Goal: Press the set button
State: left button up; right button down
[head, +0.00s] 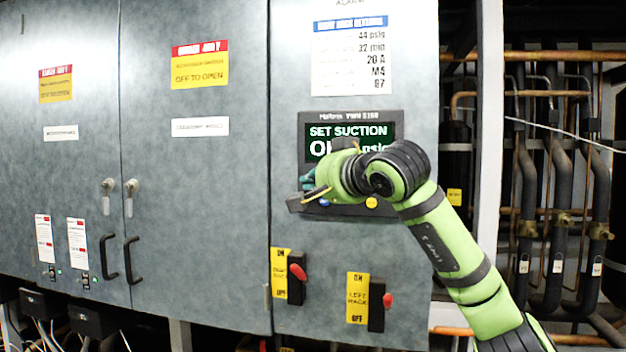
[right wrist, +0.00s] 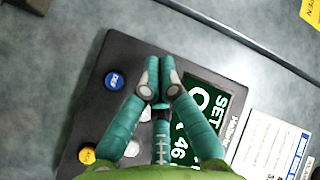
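The dark controller panel (head: 306,130) is on the grey cabinet door, and its green screen (head: 350,131) reads "SET SUCTION". My right gripper (head: 307,184) is in front of the panel's left part. In the right wrist view its teal fingers (right wrist: 159,92) are drawn together with nothing between them, over the panel (right wrist: 122,52) beside the screen (right wrist: 203,97). A blue button (right wrist: 114,81) and a yellow button (right wrist: 87,155) show there. Pale buttons (right wrist: 132,148) are partly hidden by the fingers. I cannot read which button is set. Contact with any button cannot be told. My left gripper is out of view.
Below the panel, two rack switches with red handles (head: 297,271) (head: 387,300) stick out beside yellow labels. Black door handles (head: 108,257) stand out at left. A pale post (head: 489,150) and pipes (head: 550,200) are at right. A white label sheet (head: 350,60) is above the panel.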

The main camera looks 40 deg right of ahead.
jog(key=shift+w+d+p, duration=0.25)
jog(key=shift+d+p, duration=0.05)
jog(key=shift+p, duration=0.1)
jog(key=shift+w+d+p, duration=0.25)
jog(key=shift+d+p, duration=0.05)
dwell(0.9)
jog(key=shift+a, duration=0.1)
jog(key=shift+s+a, duration=0.4)
jog(key=shift+s, duration=0.1)
jog(key=shift+a, duration=0.1)
jog(key=shift+s+a+b, duration=0.45)
jog(key=shift+s+a, duration=1.15)
jog(key=shift+a, duration=0.25)
